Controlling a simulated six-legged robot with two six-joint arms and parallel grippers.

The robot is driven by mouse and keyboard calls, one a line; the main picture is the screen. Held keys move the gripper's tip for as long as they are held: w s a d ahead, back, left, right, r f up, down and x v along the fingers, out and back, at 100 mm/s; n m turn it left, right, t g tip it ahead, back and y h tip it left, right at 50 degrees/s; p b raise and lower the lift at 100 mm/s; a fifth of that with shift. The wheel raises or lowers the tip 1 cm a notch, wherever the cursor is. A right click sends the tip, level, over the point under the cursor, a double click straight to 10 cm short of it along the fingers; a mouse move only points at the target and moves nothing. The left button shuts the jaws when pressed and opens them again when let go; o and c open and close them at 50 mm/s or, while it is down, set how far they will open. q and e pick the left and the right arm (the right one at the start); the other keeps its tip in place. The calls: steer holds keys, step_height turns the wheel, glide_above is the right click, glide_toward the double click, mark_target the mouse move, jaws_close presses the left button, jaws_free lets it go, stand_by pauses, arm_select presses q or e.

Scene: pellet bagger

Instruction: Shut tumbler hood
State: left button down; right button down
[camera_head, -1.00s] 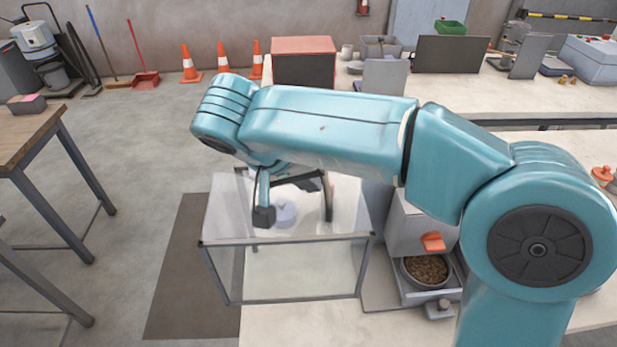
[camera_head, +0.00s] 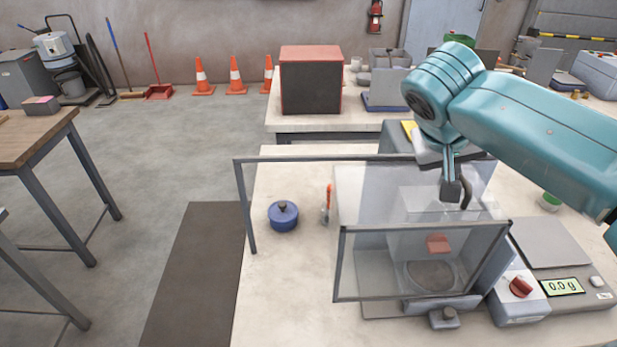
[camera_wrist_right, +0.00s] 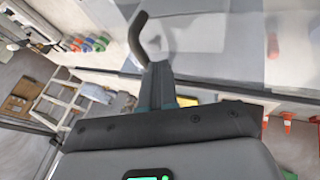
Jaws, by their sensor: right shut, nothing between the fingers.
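The clear hood (camera_head: 421,228) with dark edge bars stands over the grey unit on the bench. Through its front panel show the unit's orange-red knob (camera_head: 438,243) and a round dish (camera_head: 431,275), dimmed by the panel. My right gripper (camera_head: 454,190) is above and behind the hood's front bar, pointing down, shut and empty. A dark curved bar (camera_head: 467,192) is beside the fingertips; it also shows in the right wrist view (camera_wrist_right: 138,38). I cannot tell whether the fingers touch it or the hood. My left gripper is out of view.
A blue lidded pot (camera_head: 283,217) stands uncovered on the bench (camera_head: 290,290), left of the hood. A dark bar frame (camera_head: 243,205) rises at the bench's left. A scale (camera_head: 562,287) reading 0.0 g is at right. A red-edged box (camera_head: 312,85) stands on the back bench.

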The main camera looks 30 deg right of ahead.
glide_above(477, 192)
steer(key=a, duration=0.2)
steer(key=shift+w+d+b, duration=0.2)
steer(key=shift+d+b, duration=0.05)
steer(key=shift+b, duration=0.05)
steer(key=shift+s+d, duration=0.3)
steer(key=shift+d, duration=0.4)
steer(key=shift+r, duration=0.1)
